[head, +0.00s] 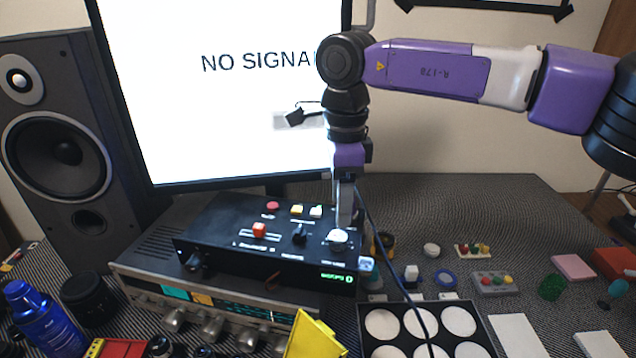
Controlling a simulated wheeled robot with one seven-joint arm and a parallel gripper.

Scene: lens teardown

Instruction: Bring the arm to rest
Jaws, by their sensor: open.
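My purple and grey arm reaches in from the right in the head view. My gripper (344,215) points down over the right part of a black control box (215,235). Its fingertips are close above or at a pale round knob (338,238) on that box; I cannot tell whether they touch it. The jaws are seen edge-on, and nothing shows held between them.
The control box sits on a silver receiver (150,285). A monitor (220,110) reading "NO SIGNAL" stands close behind my gripper. A speaker (55,130) stands at left. A black tray with white discs (365,310), a cable and several small parts lie at right.

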